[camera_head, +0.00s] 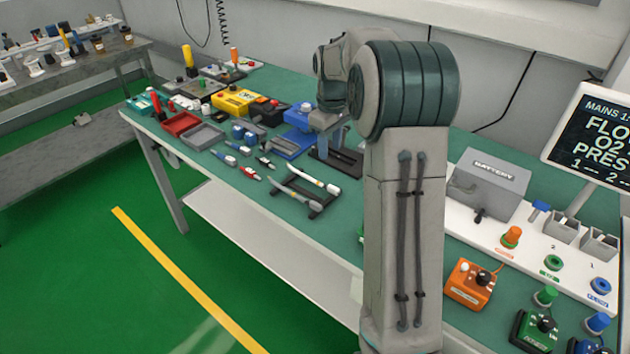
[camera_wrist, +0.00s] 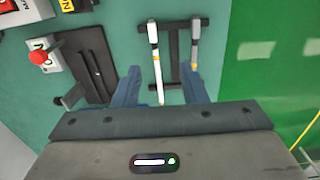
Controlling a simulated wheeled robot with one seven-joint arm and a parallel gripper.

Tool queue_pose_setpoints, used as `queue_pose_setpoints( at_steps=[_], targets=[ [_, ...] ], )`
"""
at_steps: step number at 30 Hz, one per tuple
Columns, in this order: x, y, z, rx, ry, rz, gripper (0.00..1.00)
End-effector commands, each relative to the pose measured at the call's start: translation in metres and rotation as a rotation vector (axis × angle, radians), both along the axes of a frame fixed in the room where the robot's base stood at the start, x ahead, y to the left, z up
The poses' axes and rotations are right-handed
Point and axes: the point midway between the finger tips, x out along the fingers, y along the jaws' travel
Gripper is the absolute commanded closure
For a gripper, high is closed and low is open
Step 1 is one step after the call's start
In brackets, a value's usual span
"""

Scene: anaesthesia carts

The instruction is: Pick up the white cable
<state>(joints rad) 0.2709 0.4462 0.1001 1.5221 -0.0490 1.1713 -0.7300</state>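No loose white cable is plainly seen. In the head view the white piece (camera_head: 315,178) and the shorter one (camera_head: 303,200) lie on the same rack near the table's front edge. My gripper (camera_wrist: 160,88) is open, with blue fingers spread on either side of the white piece's lower part. I see no contact; the height gap is unclear. In the head view my arm hides most of the gripper.
A black tray (camera_wrist: 88,65) and a red-button box (camera_wrist: 40,55) lie left of the fingers. Small blue-and-white tools (camera_head: 248,172), grey and red bins, and a yellow box (camera_head: 238,100) stand farther left. A battery box (camera_head: 490,180) is right. Green floor lies beyond the table edge.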

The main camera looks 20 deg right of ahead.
Motion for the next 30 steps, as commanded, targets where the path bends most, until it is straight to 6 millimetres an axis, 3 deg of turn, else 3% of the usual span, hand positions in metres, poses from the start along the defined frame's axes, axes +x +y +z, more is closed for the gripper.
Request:
queue_pose_setpoints(
  at_steps=[5,15,23,30],
  targets=[
    [0.008,-0.006,-0.014,0.004,0.007,0.018,0.61],
    [0.007,-0.005,-0.076,0.003,0.008,0.019,0.61],
    [0.007,-0.007,-0.096,0.003,0.007,0.018,0.61],
    [0.006,-0.012,-0.13,0.005,0.008,0.017,0.61]
  ],
)
